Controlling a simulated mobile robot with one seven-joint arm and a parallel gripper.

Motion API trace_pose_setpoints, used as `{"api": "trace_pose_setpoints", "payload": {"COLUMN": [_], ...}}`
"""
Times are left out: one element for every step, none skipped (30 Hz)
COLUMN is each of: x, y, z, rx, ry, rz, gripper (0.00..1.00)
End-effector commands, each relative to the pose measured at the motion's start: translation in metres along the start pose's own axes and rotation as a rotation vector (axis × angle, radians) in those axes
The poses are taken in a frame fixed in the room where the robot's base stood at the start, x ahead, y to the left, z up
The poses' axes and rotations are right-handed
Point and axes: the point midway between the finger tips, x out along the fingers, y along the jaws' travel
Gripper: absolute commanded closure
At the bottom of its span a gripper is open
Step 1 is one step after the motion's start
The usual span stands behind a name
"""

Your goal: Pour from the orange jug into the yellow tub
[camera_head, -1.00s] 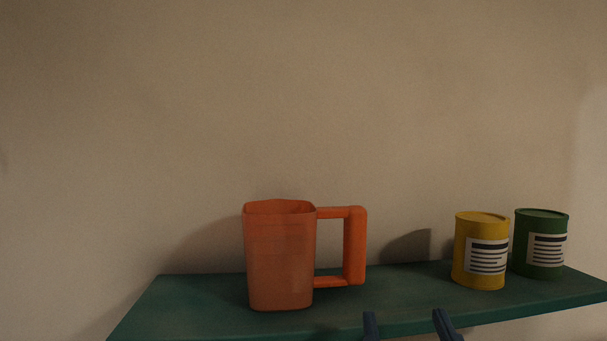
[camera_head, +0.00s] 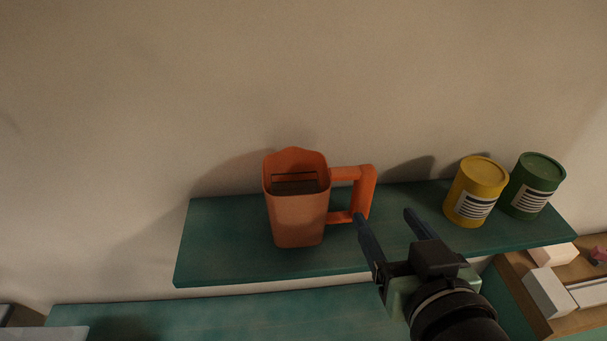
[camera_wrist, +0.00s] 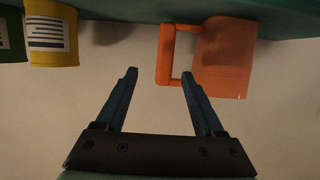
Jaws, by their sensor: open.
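The orange jug (camera_head: 297,215) stands upright on a green shelf (camera_head: 225,235), its handle (camera_head: 366,190) to the right. Its open top shows a darker surface inside. The only yellow vessel I see is a can-like one (camera_head: 478,185) with a striped white label, upright on the shelf's right part; its top looks closed. My gripper (camera_head: 387,214) is open and empty, in front of the handle. In the wrist view, which is upside down, the jug (camera_wrist: 225,60) and handle (camera_wrist: 166,55) lie beyond the fingertips (camera_wrist: 160,73), the handle's outer bar between them in line of sight.
A green can (camera_head: 532,187) stands close beside the yellow one. A wall rises behind the shelf. A lower teal surface (camera_head: 250,318) runs below, and a wooden tray-like unit (camera_head: 515,285) with white boxes is at lower right. The shelf left of the jug is clear.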

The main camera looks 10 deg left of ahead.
Motion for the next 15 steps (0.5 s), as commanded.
{"api": "trace_pose_setpoints", "payload": {"x": [0.008,0.014,0.022,0.028,0.034,0.042,0.047,0.051,0.057,0.06,0.063,0.066,0.068,0.069,0.071], "y": [-0.002,-0.002,-0.003,-0.002,-0.002,-0.003,-0.003,-0.002,-0.002,-0.002,-0.002,-0.002,-0.002,-0.002,-0.002], "z": [-0.002,-0.001,-0.001,-0.002,-0.002,-0.002,-0.002,-0.002,-0.002,-0.002,-0.002,-0.001,-0.001,-0.001,-0.001], "rx": [0.001,0.001,0.0,0.001,0.001,0.0,-0.001,-0.001,-0.001,-0.001,-0.001,-0.001,-0.001,-0.002,-0.002], "ry": [-0.002,-0.003,-0.003,-0.001,-0.002,-0.002,-0.001,-0.001,0.0,0.0,0.0,0.001,0.002,0.002,0.001], "rz": [-0.006,-0.007,-0.006,-0.006,-0.005,-0.006,-0.005,-0.004,-0.002,-0.002,-0.002,-0.002,-0.002,-0.002,-0.002], "gripper": [0.3,0.3,0.3,0.3,0.3,0.3,0.3,0.3,0.3,0.3,0.3,0.3,0.3,0.3,0.3]}}
